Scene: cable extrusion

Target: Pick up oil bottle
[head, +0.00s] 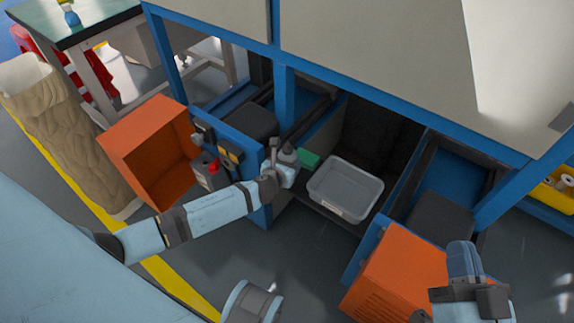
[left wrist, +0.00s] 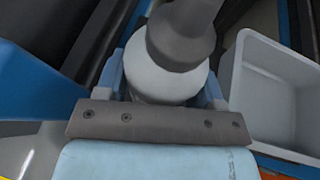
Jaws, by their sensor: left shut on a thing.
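A bottle (left wrist: 178,75) with a dark grey neck and a pale body fills the middle of the left wrist view. My left gripper (left wrist: 163,88) has a finger on each side of the pale body and is shut on it. In the head view my left gripper (head: 288,165) is at the front of the open cabinet, left of the grey tub. The bottle is hard to make out there, and its base is hidden. My right gripper (head: 466,262) is at the lower right, away from the bottle; its finger gap cannot be made out.
A grey tub (head: 345,188) stands in the cabinet just right of my left gripper. A green item (head: 308,159) is close behind the gripper. An orange box (head: 155,150) is at left and another orange box (head: 395,275) at lower right. Blue cabinet posts (head: 285,95) stand close behind.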

